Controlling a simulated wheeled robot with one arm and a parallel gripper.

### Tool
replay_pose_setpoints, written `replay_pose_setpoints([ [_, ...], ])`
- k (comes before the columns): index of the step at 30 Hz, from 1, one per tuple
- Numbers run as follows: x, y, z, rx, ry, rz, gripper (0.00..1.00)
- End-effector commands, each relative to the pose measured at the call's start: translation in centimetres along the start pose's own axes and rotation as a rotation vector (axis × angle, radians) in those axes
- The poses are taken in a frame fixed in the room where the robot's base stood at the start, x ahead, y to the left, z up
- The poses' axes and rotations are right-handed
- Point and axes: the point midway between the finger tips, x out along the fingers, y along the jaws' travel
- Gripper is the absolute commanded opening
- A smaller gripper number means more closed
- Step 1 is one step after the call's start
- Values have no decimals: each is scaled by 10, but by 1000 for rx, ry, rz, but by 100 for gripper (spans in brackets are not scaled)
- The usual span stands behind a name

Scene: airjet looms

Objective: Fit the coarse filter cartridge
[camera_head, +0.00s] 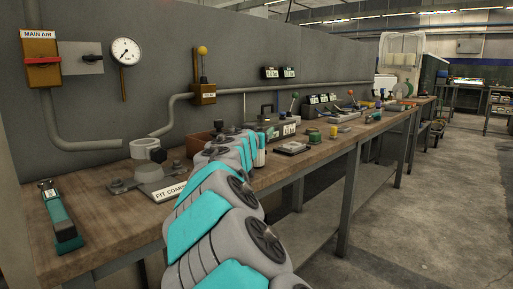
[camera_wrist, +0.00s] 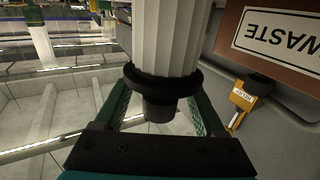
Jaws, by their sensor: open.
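In the wrist view a white ribbed cartridge (camera_wrist: 166,35) with a black collar and a dark stub end stands between the fingers of my gripper (camera_wrist: 157,100). The green-padded fingers are open on either side of it; I cannot tell whether either pad touches it. Its far end is out of frame. In the head view a grey holder (camera_head: 148,151) with a ring and a dark knob stands on the bench behind a sign (camera_head: 170,191) that reads "FIT COAR…", partly hidden by my arm. My gripper's fingers are hidden in the head view.
A teal tool (camera_head: 60,215) lies at the bench's left end. Several small parts crowd the bench (camera_head: 105,232) to the right. A wall pipe (camera_head: 75,142) runs behind.

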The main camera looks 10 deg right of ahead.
Motion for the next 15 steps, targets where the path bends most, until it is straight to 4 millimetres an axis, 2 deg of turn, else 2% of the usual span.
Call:
replay_pose_setpoints([
  [7, 1, 0, 0, 0, 1, -1, 71],
  [15, 1, 0, 0, 0, 1, -1, 40],
])
